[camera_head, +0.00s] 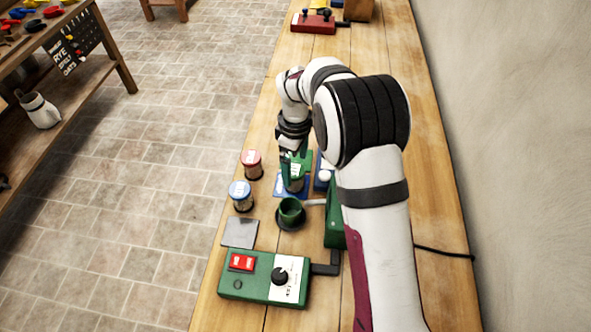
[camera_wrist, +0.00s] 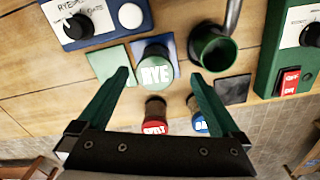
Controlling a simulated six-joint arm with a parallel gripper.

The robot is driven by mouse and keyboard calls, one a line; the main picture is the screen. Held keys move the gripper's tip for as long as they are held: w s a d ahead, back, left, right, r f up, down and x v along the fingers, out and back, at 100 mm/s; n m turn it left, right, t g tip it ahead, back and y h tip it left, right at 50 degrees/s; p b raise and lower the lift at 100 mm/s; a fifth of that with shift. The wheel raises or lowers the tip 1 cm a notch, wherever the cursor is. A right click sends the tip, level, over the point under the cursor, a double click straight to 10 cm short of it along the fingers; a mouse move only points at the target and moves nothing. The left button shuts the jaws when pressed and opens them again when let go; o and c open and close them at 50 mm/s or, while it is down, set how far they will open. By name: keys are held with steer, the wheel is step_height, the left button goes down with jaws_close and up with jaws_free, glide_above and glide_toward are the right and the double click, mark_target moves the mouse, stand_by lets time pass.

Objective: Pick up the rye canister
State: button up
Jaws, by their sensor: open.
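The rye canister (camera_wrist: 155,72) has a green lid with white RYE lettering and stands on a blue pad. In the wrist view it shows between and just beyond the tips of my open green gripper fingers (camera_wrist: 160,77). In the head view my gripper (camera_head: 294,160) is over the canister, pointing down, and hides most of it; whether the fingers reach down around its body I cannot tell. The gripper holds nothing.
A red-lidded canister (camera_head: 252,162) and a blue-lidded canister (camera_head: 240,194) stand close by at the left bench edge. A green cup (camera_head: 290,210) stands nearer the camera. A green control box (camera_head: 265,277) with red switches sits in front. A blue device (camera_wrist: 90,18) adjoins the pad.

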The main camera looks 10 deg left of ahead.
steer(key=f, duration=0.7)
steer(key=shift+w+a+f, duration=0.1)
steer(key=shift+w+f, duration=0.1)
steer(key=shift+w, duration=0.15)
jaws_close()
